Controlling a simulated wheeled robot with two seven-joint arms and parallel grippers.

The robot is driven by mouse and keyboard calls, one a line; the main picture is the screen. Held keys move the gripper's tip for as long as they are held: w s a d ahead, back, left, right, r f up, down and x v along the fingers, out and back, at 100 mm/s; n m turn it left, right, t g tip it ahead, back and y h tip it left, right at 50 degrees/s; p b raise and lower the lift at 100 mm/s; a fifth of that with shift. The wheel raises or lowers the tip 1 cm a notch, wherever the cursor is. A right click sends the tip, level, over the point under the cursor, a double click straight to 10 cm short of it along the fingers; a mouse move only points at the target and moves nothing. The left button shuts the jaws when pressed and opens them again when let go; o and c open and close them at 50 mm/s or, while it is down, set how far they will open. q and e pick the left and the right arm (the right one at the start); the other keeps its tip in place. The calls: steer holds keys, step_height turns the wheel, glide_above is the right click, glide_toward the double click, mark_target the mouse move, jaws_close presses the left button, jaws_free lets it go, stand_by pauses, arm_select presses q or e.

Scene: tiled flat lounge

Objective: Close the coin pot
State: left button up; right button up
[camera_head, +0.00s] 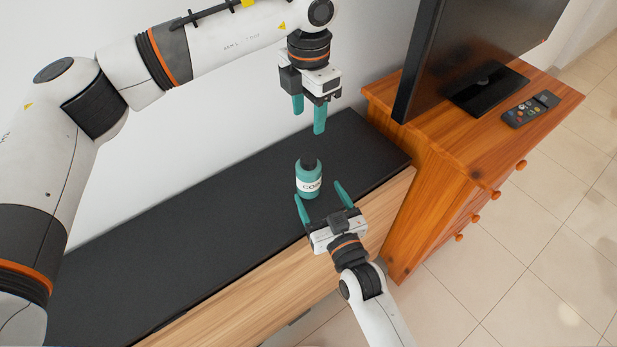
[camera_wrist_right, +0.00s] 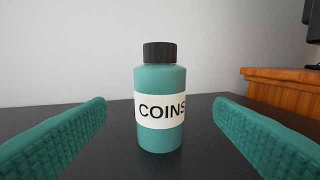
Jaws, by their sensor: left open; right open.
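The coin pot (camera_head: 309,181) is a teal bottle with a white label, standing upright on the black cabinet top. Its label reads COINS in the right wrist view (camera_wrist_right: 160,82). A black cap (camera_head: 308,160) sits on its neck; it also shows in the right wrist view (camera_wrist_right: 160,53). I cannot tell how tightly it is seated. My left gripper (camera_head: 308,116) is open and empty above the pot, fingers pointing down. My right gripper (camera_head: 319,203) is open in front of the pot, its fingers spread to either side and apart from it in the wrist view.
The black cabinet top (camera_head: 190,240) is bare to the left of the pot. A wooden TV stand (camera_head: 440,150) stands at the right with a television (camera_head: 455,50) and a remote control (camera_head: 531,108) on it. A white wall runs behind the cabinet.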

steer(key=v, duration=0.5)
stand_by(0.5)
